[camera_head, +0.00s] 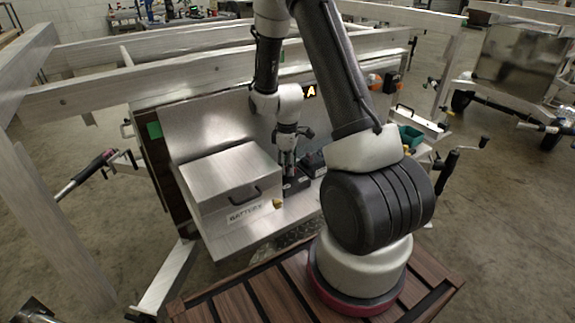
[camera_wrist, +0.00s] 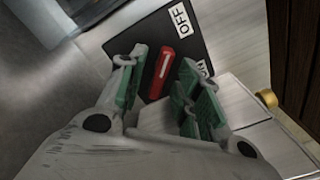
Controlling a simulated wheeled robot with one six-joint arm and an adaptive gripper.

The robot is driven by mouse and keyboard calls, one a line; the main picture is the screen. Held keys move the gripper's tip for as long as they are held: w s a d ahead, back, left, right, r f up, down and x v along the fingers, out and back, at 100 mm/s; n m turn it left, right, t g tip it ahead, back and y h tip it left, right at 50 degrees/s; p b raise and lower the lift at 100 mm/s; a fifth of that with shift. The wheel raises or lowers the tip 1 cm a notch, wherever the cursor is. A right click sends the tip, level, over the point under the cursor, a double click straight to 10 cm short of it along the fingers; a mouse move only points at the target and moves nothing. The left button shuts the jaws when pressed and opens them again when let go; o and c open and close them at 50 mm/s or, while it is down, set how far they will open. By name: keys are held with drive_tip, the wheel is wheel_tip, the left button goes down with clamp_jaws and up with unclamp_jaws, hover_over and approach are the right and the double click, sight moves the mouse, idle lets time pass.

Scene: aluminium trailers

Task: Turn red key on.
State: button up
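The red key (camera_wrist: 163,70) stands out on a black switch plate (camera_wrist: 213,28) in the wrist view. A white "OFF" label (camera_wrist: 181,17) lies beyond the key, and a second label (camera_wrist: 201,68), partly hidden by a finger, appears to read "ON". My gripper (camera_wrist: 160,62) has its green-padded fingers apart, one on each side of the key. I cannot tell whether either finger touches it. In the head view my gripper (camera_head: 288,160) points down at the dark switch box (camera_head: 296,186); the key is hidden there.
A metal box labelled "BATTERY" (camera_head: 228,172) with a handle stands left of my gripper. Another dark box (camera_head: 313,163) sits close on the right. A brass knob (camera_wrist: 267,98) shows at right in the wrist view.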

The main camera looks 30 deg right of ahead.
clamp_jaws()
drive_tip(key=m, duration=0.4)
drive_tip(key=shift+m, duration=0.4)
drive_tip(key=m, duration=0.4)
drive_tip(key=shift+m, duration=0.3)
drive_tip(key=m, duration=0.4)
drive_tip(key=shift+m, duration=2.3)
